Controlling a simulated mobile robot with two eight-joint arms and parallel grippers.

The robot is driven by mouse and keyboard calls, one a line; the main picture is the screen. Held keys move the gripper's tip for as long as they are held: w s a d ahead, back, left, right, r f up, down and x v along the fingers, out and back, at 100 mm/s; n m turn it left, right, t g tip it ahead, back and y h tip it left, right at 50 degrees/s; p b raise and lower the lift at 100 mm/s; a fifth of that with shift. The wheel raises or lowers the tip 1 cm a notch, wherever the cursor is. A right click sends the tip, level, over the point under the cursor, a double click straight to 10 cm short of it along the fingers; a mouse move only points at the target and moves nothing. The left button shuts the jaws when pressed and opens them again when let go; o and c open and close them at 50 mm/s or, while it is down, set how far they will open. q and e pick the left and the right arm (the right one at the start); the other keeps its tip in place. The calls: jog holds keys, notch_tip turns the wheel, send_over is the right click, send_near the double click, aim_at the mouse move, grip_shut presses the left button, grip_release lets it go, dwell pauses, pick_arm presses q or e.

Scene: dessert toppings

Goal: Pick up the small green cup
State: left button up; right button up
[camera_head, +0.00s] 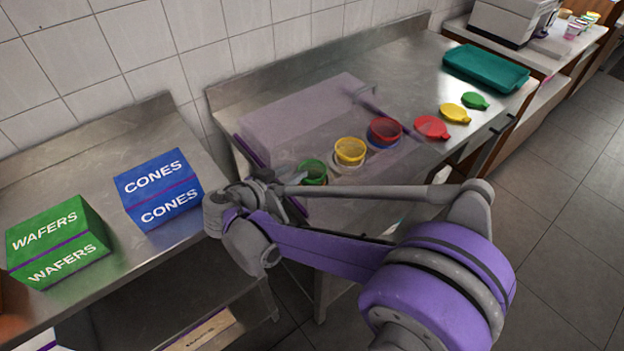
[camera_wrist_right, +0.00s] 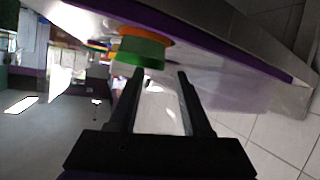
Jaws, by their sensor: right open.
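The small green cup (camera_head: 316,167) stands at the front left of a row of cups on the steel counter. My right gripper (camera_head: 289,178) is just left of it, and part of the cup is hidden behind the gripper and arm. In the right wrist view, the green cup (camera_wrist_right: 138,53) is beyond the fingertips, toward the left finger. The right gripper (camera_wrist_right: 160,72) is open, with nothing between its fingers. My left gripper is not in view.
A yellow cup (camera_head: 350,150) and a red cup (camera_head: 384,130) stand behind the green one. Red (camera_head: 431,127), yellow (camera_head: 455,113) and green (camera_head: 475,101) lids lie right. A teal tray (camera_head: 486,68) is at the back. A blue cones box (camera_head: 158,190) and green wafers box (camera_head: 57,243) stand left.

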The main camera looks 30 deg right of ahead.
aim_at(305, 165)
jog(key=shift+x, duration=1.5)
grip_shut()
